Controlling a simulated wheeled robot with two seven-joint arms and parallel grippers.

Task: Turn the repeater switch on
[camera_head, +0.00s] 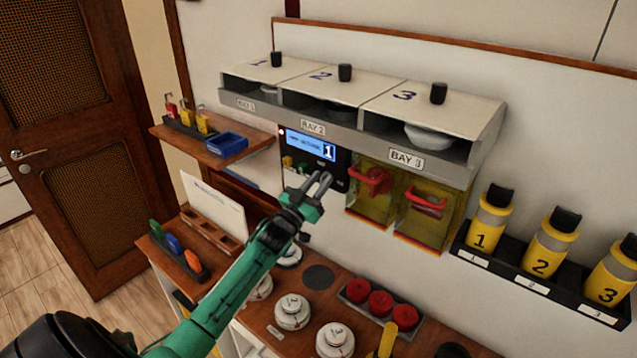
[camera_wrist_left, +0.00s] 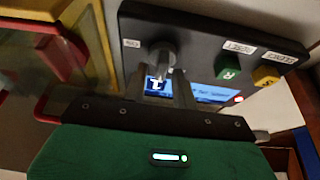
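A black control panel (camera_head: 340,178) with a lit blue display (camera_head: 305,143) and a "1" sits under the bay shelf. My left gripper (camera_head: 319,183) is in front of the panel's lower part. Its two fingers are a little apart, close to the grey knob; contact is unclear. My right gripper is out of view.
Two yellowish clear boxes with red handles (camera_head: 370,180) hang right of the panel. Numbered yellow bottles (camera_head: 490,222) stand in a rack further right. A small shelf with a blue tray (camera_head: 227,144) is at left. Red and white round pieces stand on the counter below.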

